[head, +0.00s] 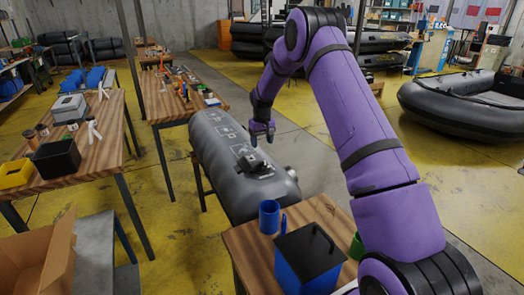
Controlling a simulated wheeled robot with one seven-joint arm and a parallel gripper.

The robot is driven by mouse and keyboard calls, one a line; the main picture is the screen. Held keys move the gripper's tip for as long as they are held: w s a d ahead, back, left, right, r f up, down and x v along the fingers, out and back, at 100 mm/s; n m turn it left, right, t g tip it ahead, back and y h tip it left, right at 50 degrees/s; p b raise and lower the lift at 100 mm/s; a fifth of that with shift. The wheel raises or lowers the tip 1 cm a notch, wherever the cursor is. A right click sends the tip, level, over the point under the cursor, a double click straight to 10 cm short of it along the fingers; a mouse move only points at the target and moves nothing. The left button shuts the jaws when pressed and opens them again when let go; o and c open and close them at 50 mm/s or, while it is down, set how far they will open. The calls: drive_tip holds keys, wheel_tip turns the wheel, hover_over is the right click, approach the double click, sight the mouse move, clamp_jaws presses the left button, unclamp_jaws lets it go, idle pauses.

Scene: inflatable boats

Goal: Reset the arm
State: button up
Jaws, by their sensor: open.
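My purple arm reaches up from the lower right and bends down at its elbow. My gripper (262,135) hangs pointing down in front of a long grey inflated tube (222,150). The gripper is open, and I see nothing between its fingers. It appears above or close to the tube's top; the exact gap cannot be told.
A wooden table (245,240) in front holds a blue cup (269,216) and a blue box with black lid (309,258). Wooden tables with tools (110,140) stand left. An open cardboard box (35,262) is lower left. A grey boat (465,105) lies right on yellow floor.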

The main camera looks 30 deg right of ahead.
drive_tip(key=shift+r, duration=0.55)
drive_tip(key=s+a+r+t, duration=0.1)
drive_tip(key=s+a+r, duration=0.3)
drive_tip(key=s+r, duration=0.8)
drive_tip(key=s+a+r+t, duration=0.2)
drive_tip(key=s+a+r, duration=0.2)
drive_tip(key=s+r, duration=0.75)
drive_tip(key=s+a+r+t, duration=0.1)
drive_tip(key=s+a+r, duration=0.1)
drive_tip(key=s, duration=1.1)
drive_tip(key=s+a+r+t, duration=0.1)
drive_tip(key=s+r, duration=0.3)
drive_tip(key=s, duration=1)
drive_tip(key=shift+a+r, duration=0.2)
drive_tip(key=shift+a, duration=0.5)
